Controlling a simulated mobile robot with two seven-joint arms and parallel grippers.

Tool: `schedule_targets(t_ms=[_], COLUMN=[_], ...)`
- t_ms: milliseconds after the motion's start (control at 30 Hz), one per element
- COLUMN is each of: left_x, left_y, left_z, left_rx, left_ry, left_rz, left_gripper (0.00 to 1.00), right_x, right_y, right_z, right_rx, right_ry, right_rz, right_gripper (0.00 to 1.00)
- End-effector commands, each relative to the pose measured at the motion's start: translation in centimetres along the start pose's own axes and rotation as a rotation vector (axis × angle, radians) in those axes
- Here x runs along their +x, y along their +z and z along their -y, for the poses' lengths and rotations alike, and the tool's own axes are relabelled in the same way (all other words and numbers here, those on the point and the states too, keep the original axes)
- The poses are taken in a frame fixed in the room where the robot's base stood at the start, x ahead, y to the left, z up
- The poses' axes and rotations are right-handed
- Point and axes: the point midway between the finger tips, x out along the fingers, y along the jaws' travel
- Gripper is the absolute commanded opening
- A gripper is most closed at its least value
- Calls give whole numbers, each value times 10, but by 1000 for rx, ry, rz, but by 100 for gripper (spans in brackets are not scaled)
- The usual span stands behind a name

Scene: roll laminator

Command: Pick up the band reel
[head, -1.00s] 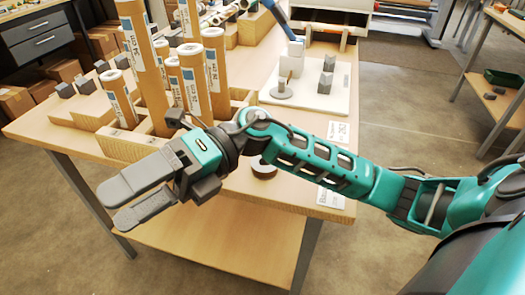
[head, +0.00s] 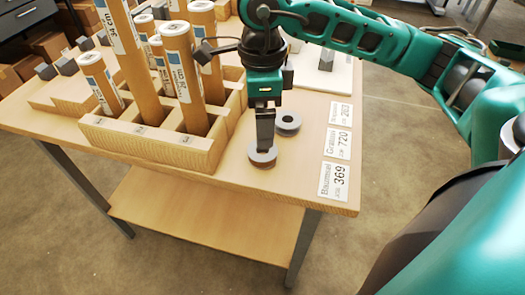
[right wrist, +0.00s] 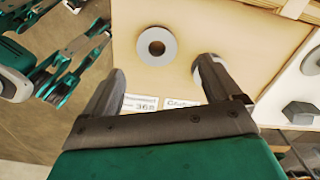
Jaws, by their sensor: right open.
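Two short grey-topped reels stand on the table near its right side. I cannot tell from the markings which is the band reel. The nearer reel (head: 262,158) has a brown side and is directly under my right gripper (head: 264,143). The farther reel (head: 288,122) stands just behind it to the right. My right gripper points down with its fingers apart and empty. In the right wrist view the nearer reel (right wrist: 156,47) lies ahead, between the lines of the open fingers. The farther reel (right wrist: 208,72) is partly hidden by the right-hand finger. My left gripper does not show.
A wooden rack (head: 150,147) with several upright cardboard tubes stands close to the left of the reels. Printed labels (head: 334,182) lie along the table's right edge. A pale board (head: 335,75) with grey blocks lies behind.

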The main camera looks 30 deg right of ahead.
Motion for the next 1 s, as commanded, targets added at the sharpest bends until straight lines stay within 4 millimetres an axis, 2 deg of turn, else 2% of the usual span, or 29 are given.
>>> schedule_targets(t_ms=[100, 267, 600, 867, 1000], left_x=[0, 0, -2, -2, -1], left_y=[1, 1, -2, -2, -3], left_z=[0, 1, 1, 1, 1], left_rx=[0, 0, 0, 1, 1], left_ry=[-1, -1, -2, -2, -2], left_rz=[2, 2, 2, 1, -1], left_gripper=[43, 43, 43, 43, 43], right_x=[16, 26, 70, 73, 73], right_y=[0, 0, 0, 1, 1], right_z=[0, -1, -5, -5, -5], right_rx=[1, 0, 0, -1, -1], right_ry=[2, 2, 3, 2, 2], right_rz=[0, 1, 1, 3, 3], right_gripper=[92, 92, 92, 92, 80])
